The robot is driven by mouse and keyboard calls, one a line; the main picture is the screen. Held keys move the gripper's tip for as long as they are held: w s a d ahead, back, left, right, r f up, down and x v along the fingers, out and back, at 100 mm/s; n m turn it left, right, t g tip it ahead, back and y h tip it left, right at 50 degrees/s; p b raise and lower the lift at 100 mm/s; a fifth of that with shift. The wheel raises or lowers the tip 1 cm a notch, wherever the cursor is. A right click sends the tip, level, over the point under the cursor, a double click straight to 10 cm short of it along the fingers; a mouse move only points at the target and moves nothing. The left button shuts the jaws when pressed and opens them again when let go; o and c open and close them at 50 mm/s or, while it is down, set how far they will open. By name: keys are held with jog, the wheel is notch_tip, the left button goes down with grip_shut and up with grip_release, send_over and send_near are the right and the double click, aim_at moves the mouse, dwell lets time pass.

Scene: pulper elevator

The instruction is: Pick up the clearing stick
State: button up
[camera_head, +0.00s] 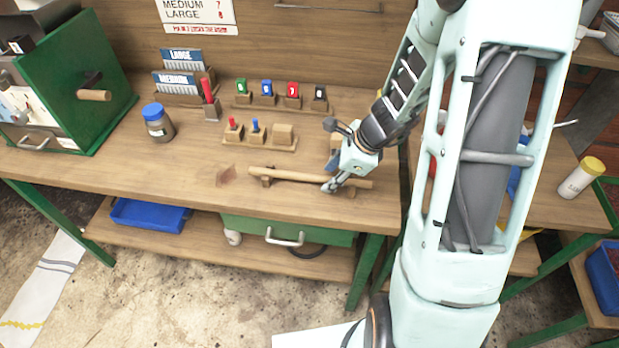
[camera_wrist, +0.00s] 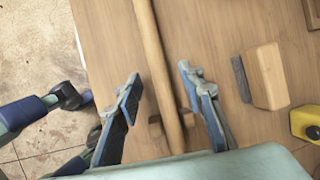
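The clearing stick (camera_head: 295,175) is a pale wooden rod lying level on small wooden rests near the front edge of the workbench. In the wrist view the stick (camera_wrist: 150,45) runs lengthwise between my fingers. My gripper (camera_head: 331,186) is over the right part of the stick. In the wrist view my gripper (camera_wrist: 160,74) is open, with one blue-padded finger on each side of the stick and a visible gap to both. One rest (camera_wrist: 157,124) shows under the stick between the fingers. The fingers partly hide the stick's right part in the head view.
A wooden block with a dark face (camera_wrist: 264,76) and a yellow object (camera_wrist: 306,123) lie right of the fingers in the wrist view. Small coloured items on wooden holders (camera_head: 260,140) stand behind the stick. A blue-lidded jar (camera_head: 158,124) and green machine (camera_head: 80,85) stand left.

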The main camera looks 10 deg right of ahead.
jog(key=shift+w+f, duration=0.1)
jog(key=shift+f, duration=0.15)
jog(key=shift+c, duration=0.7)
grip_shut()
jog(key=shift+r, duration=0.15)
